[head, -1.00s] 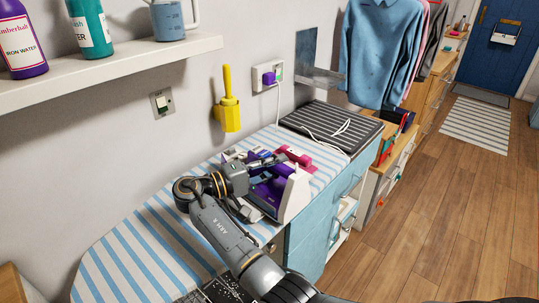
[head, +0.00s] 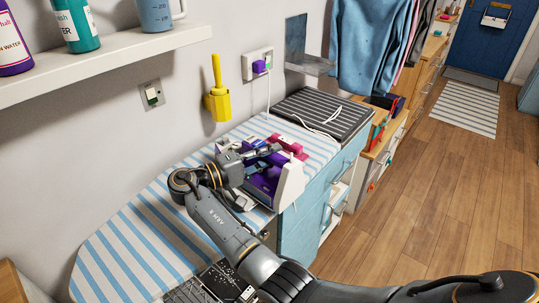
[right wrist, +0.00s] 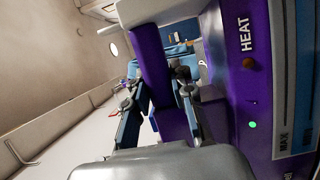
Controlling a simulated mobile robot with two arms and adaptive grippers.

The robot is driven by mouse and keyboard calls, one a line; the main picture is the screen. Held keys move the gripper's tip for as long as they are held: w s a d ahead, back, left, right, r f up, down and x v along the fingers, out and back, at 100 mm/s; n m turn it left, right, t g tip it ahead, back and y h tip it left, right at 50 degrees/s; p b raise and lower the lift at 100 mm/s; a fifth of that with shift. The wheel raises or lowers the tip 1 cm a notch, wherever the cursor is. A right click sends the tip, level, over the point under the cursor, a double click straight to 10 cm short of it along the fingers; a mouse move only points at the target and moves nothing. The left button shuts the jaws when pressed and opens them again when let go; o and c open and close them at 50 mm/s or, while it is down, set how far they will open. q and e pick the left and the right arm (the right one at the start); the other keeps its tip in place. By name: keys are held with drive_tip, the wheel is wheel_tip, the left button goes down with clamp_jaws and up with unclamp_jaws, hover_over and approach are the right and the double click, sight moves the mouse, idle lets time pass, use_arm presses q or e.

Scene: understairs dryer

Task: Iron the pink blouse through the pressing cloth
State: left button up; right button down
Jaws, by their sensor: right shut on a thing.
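A purple and white iron (head: 290,183) is on the blue-and-white striped ironing surface (head: 125,250); I cannot tell whether its sole touches it. My right gripper (head: 258,157) is shut on the iron's purple handle (right wrist: 152,68). In the right wrist view, its fingers (right wrist: 160,105) lie on either side of that handle, beside a HEAT label and a lit green light. A magenta thing (head: 289,145) shows behind the iron; I cannot tell what it is. I cannot make out a blouse or pressing cloth under the iron. My left gripper is not in view.
A black ribbed mat (head: 325,112) with a white cord lies beyond the iron. A yellow holder (head: 217,103) hangs on the wall near a socket (head: 258,65). Bottles stand on the white shelf (head: 110,50). A blue shirt (head: 365,45) hangs at the back.

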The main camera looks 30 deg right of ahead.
wheel_tip(320, 180, up, 6)
drive_tip(key=p, duration=0.4)
drive_tip(key=shift+r, duration=0.1)
